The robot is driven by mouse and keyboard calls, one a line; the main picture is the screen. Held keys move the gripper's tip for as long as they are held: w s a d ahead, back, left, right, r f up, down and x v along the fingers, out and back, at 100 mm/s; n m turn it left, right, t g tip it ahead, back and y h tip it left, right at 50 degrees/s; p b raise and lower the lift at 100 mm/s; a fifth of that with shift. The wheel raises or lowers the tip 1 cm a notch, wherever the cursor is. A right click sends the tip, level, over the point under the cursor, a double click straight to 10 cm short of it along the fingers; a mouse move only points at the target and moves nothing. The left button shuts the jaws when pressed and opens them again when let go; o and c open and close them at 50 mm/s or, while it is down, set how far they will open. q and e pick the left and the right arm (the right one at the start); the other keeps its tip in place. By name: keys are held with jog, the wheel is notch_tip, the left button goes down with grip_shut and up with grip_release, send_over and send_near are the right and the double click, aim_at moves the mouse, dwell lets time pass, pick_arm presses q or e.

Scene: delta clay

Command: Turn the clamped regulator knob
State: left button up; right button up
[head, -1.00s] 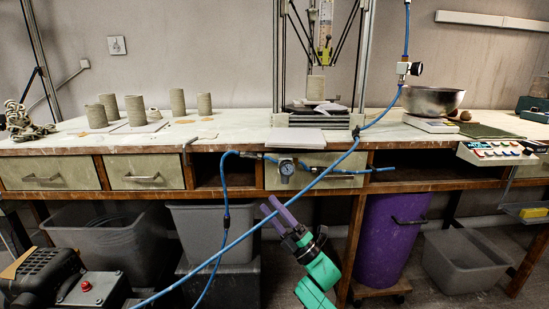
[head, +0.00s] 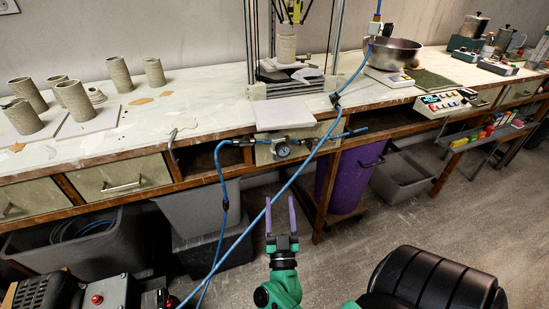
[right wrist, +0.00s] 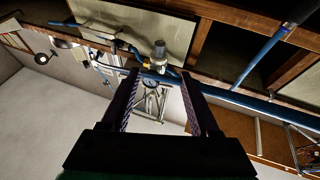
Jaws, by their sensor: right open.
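The regulator (head: 283,151) has a round white gauge and sits on the blue air line under the workbench's front edge, near the middle of the head view. It also shows in the right wrist view (right wrist: 159,48), beyond the fingertips, as a grey cylindrical part on the blue line. I cannot clearly make out the knob's outline or the clamp. My right gripper (head: 280,204) is open and empty, its two purple fingers pointing toward the bench, below and short of the regulator. In the right wrist view the open fingers (right wrist: 160,76) frame the space below the regulator. My left gripper is not in view.
A blue hose (head: 256,216) runs diagonally just left of my right gripper. The workbench (head: 215,122) carries clay cylinders (head: 77,101) and a metal bowl (head: 394,54). A purple bin (head: 345,182) and grey bins (head: 402,178) stand below. Open floor lies to the right.

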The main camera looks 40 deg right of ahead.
aim_at(277, 159)
jog(key=p+x, duration=0.1)
jog(key=x, duration=1.2)
jog(key=shift+w+d+r, duration=0.15)
jog(key=shift+w+d, duration=0.05)
jog(key=shift+d, duration=0.05)
grip_shut()
